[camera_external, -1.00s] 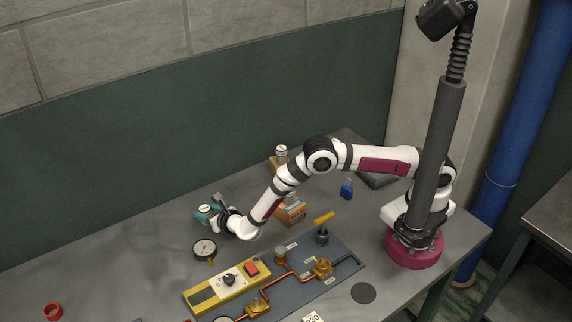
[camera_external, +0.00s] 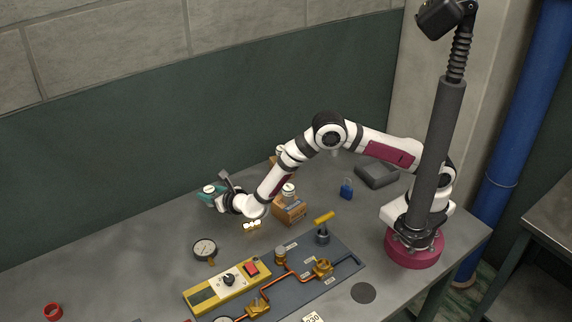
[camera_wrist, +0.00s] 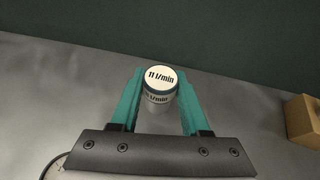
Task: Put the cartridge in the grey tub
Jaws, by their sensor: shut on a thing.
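My gripper (camera_external: 206,195) has teal fingers and is shut on a small cylindrical cartridge (camera_wrist: 160,78) with a white top lettered "11 l/min". The cartridge's white top also shows in the external view (camera_external: 209,188). In the wrist view it stands between the two fingers, above the bench's back part near the green wall. The dark grey tub (camera_external: 378,181) sits at the back right of the bench, near my arm's base and far to the right of the gripper. My arm passes partly in front of the tub's area.
A wooden block (camera_external: 290,211) with a white-topped cylinder stands between gripper and tub, with another behind it. A blue padlock-like item (camera_external: 346,189) is left of the tub. A gauge (camera_external: 204,249), a yellow meter (camera_external: 227,286) and a piping board (camera_external: 335,262) lie in front.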

